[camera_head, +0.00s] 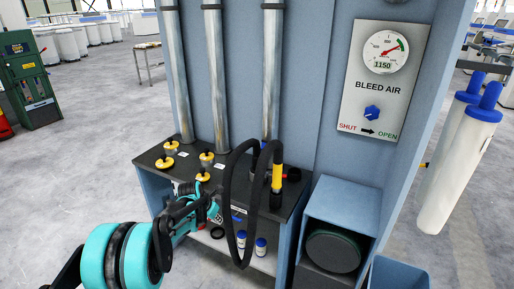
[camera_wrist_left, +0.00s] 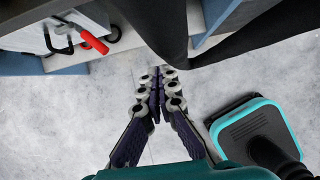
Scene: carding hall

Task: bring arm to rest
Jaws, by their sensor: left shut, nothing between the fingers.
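My left arm comes in from the lower left in the head view, and its gripper (camera_head: 212,210) is in front of the blue cabinet's dark top (camera_head: 228,192). In the left wrist view the gripper's fingers (camera_wrist_left: 158,82) meet at the tips with nothing between them. Pale floor shows beyond the tips. A thick black hose (camera_head: 229,195) hangs in a loop just right of the gripper in the head view. I cannot tell whether they touch. My right gripper is in neither view.
Yellow-and-black knobs (camera_head: 165,161) stand on the cabinet top below metal pipes (camera_head: 217,80). Small blue-capped bottles (camera_head: 261,246) stand on a lower shelf. A panel with a gauge and blue knob (camera_head: 372,112) is at right. A red handle (camera_wrist_left: 94,41) shows in the wrist view.

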